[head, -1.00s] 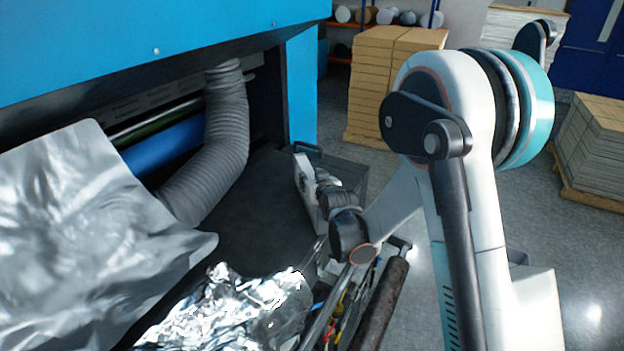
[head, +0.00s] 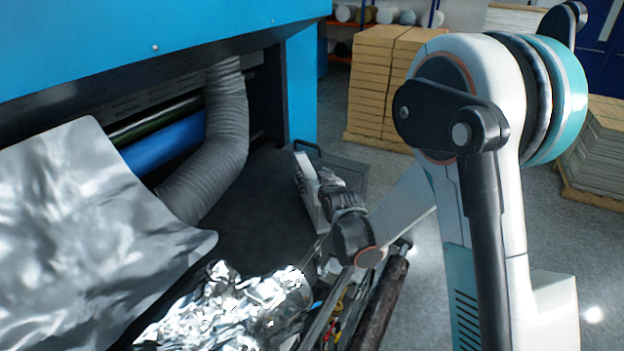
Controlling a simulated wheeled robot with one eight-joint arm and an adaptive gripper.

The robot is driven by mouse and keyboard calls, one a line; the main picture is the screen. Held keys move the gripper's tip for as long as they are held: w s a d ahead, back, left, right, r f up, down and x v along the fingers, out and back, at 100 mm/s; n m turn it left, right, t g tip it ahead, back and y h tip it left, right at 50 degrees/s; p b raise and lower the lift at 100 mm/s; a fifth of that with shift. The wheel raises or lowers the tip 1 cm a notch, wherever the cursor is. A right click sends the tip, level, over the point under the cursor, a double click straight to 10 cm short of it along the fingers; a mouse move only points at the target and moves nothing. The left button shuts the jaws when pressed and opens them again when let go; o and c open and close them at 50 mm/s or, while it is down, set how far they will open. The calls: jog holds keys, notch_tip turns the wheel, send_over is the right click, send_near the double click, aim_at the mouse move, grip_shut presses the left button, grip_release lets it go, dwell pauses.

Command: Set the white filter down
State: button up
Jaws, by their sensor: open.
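My gripper (head: 322,184) is small and far off in the head view, beside a grey box at the far end of the dark work surface. It is open, and my own wrist partly hides it. A narrow white piece (head: 306,166) stands up at its left, against the box. It may be the white filter, but it is too small to tell. I cannot tell whether my fingers touch it.
The grey box (head: 350,172) has a dark handle. A grey ribbed hose (head: 228,120) and a silver sheet (head: 90,220) are at left. Crumpled foil (head: 235,305) lies in front. A dark roll (head: 382,305) is near my arm. Stacked cartons (head: 378,95) stand behind.

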jog(key=b+v, duration=0.1)
jog(key=v, duration=0.8)
jog(key=shift+s+r, duration=0.2)
jog(key=shift+s, duration=0.1)
jog(key=shift+s+d, duration=0.1)
jog(key=s+d+r+m+g+h, duration=0.1)
jog(key=s+d+r+g, duration=0.35)
jog(key=s, duration=0.75)
jog(key=s+d+g, duration=0.1)
jog(key=s+d, duration=0.2)
jog(key=s, duration=0.6)
jog(key=s+d+m+g+h, duration=0.1)
jog(key=s+d, duration=0.2)
jog(key=s, duration=0.7)
jog(key=shift+s+d+h, duration=0.3)
jog(key=shift+d, duration=0.1)
